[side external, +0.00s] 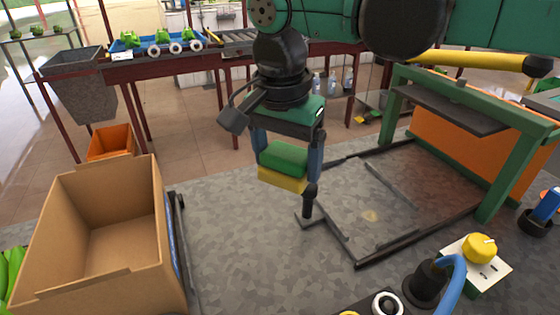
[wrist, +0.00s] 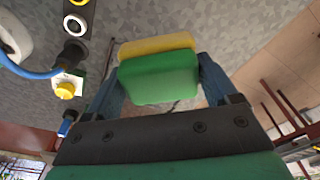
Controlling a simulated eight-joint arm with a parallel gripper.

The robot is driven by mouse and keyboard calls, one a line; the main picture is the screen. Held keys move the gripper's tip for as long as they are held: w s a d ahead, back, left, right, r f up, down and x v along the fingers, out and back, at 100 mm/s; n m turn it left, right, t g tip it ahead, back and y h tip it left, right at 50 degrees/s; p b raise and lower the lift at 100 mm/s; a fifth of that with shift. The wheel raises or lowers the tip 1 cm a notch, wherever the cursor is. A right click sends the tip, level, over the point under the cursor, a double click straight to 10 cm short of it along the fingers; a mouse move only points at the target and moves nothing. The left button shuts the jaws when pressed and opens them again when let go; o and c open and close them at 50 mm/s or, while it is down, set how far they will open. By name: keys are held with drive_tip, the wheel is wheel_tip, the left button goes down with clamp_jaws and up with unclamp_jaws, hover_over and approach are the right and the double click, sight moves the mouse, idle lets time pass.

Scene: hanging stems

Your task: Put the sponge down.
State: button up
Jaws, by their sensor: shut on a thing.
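A sponge (side external: 284,167) with a green upper layer and a yellow lower layer shows in the middle of the side external view. My gripper (side external: 287,165) is shut on it, with a blue finger at each side. The sponge appears to be held above the grey table. In the wrist view the sponge (wrist: 160,72) sits between the two fingers of my gripper (wrist: 158,80), green side nearest the camera. The inner finger faces are hidden by the sponge.
An open, empty cardboard box (side external: 100,235) stands at the left. A dark frame (side external: 360,262) lies on the table right of the sponge. A green stand (side external: 490,185) is at the right. A yellow knob (side external: 479,248) and blue cable are front right. Grey table (side external: 235,250) is clear below the gripper.

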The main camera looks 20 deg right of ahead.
drive_tip(key=s+a+n, duration=0.2)
drive_tip(key=a, duration=0.1)
hover_over(273, 272)
drive_tip(key=f, duration=1.3)
drive_tip(key=shift+s+a+f, duration=0.1)
drive_tip(key=shift+s+a, duration=0.05)
drive_tip(key=shift+s, duration=0.05)
drive_tip(key=shift+f, duration=2.45)
drive_tip(key=o, duration=1.2)
drive_tip(key=shift+f, duration=0.15)
